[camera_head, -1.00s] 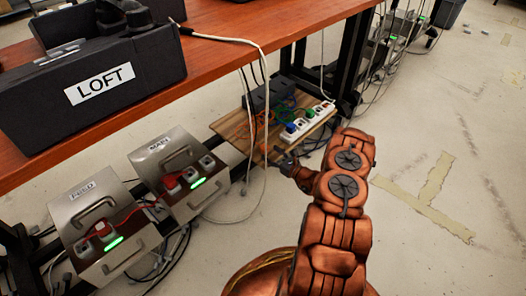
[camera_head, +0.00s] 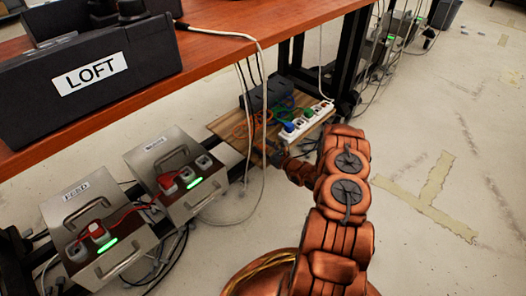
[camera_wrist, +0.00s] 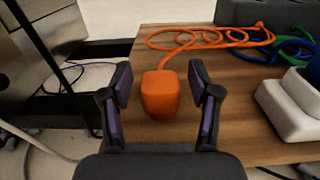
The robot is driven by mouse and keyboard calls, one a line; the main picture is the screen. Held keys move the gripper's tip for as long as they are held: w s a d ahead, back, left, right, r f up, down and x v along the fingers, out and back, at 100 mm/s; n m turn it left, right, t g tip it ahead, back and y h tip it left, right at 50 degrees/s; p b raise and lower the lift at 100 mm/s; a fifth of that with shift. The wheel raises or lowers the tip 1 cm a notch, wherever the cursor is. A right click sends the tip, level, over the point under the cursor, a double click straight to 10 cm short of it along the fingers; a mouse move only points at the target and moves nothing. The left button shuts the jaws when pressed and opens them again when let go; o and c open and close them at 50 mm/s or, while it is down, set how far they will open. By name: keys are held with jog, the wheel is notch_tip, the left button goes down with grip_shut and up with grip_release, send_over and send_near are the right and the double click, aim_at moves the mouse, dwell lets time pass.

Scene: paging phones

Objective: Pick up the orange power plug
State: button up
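The orange power plug (camera_wrist: 159,94) lies on a wooden board (camera_wrist: 140,133) in the wrist view. Its orange cord (camera_wrist: 212,38) runs from its far end and coils further back on the board. My gripper (camera_wrist: 159,87) is open, with one finger on each side of the plug. A gap shows between the plug and each finger. In the head view my gripper (camera_head: 272,153) is small and partly hidden by my arm at the board's near edge. The plug itself cannot be made out there.
A white power strip (camera_head: 307,122) with blue and green plugs sits on the board's right side. A dark box (camera_head: 265,95) stands behind. The red tabletop (camera_head: 240,22) overhangs, and a white cable (camera_head: 263,80) hangs down nearby. Two metal boxes (camera_head: 180,175) (camera_head: 97,230) stand left.

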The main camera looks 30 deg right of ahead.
aim_at(265, 147)
jog(key=c, duration=1.1)
jog(key=shift+o, duration=0.2)
jog(key=shift+r, duration=0.1)
jog(key=shift+r, duration=0.25)
jog(key=r+p, duration=0.1)
jog(key=r, duration=0.1)
jog(key=r+p, duration=0.1)
jog(key=shift+s+d+r+p, duration=0.2)
jog(key=shift+s+d+p, duration=0.1)
jog(key=shift+s+p, duration=0.05)
jog(key=s+d+r+p, duration=0.1)
jog(key=s+d+p, duration=0.3)
jog(key=s+d, duration=0.65)
notch_tip(265, 147, up, 6)
jog(key=s+a+p, duration=0.1)
jog(key=shift+s+a+p, duration=0.2)
jog(key=shift+s+p, duration=0.05)
jog(key=shift+p, duration=0.05)
